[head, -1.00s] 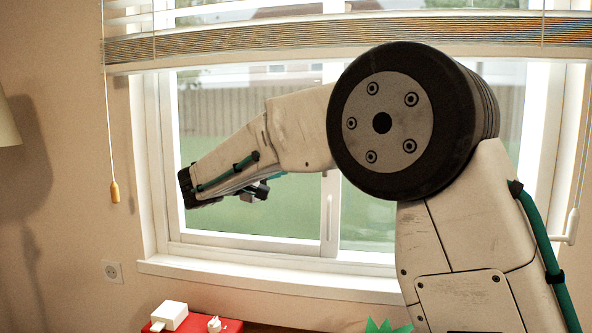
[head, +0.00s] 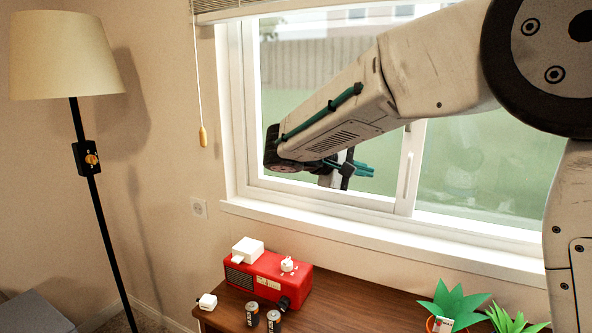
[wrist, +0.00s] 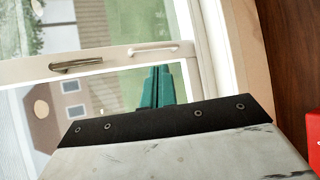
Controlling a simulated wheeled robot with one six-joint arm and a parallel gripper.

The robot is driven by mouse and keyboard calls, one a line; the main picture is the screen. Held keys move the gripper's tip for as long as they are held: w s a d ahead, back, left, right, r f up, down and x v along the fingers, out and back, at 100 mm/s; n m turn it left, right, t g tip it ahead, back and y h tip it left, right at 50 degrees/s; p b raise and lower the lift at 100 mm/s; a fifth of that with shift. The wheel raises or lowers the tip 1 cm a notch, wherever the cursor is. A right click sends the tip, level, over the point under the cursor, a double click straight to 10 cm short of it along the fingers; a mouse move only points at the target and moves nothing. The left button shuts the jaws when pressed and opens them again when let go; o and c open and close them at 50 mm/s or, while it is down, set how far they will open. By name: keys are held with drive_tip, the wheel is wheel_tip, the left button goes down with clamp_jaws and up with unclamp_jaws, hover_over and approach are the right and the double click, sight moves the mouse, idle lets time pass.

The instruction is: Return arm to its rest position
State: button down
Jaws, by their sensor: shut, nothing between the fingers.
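My arm crosses the right and upper part of the head view, in front of the window (head: 470,165). It is raised above the wooden top. My gripper (head: 360,168) shows in part below the arm's far end, with teal fingers. In the wrist view my gripper (wrist: 163,72) has its teal fingers close together, with nothing held between them. The window frame and the building outside show behind them.
A red box-shaped device (head: 268,279) with white parts on top stands on the wooden top (head: 370,312). Green plants (head: 450,302) stand at the right. A floor lamp (head: 88,190) stands at the left.

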drive_tip(key=s+d+f+m+g+y, duration=0.1)
drive_tip(key=s+d+f+m+y, duration=0.1)
drive_tip(key=s, duration=1)
drive_tip(key=s+d+f+m+g+y, duration=0.1)
drive_tip(key=s+d+f+m+y, duration=0.2)
drive_tip(key=s, duration=1)
drive_tip(key=s+d+f+m+g+y, duration=0.2)
drive_tip(key=s+d+f+y, duration=0.2)
drive_tip(key=s, duration=0.9)
drive_tip(key=shift+f+m+y, duration=0.3)
drive_tip(key=shift+y, duration=1.6)
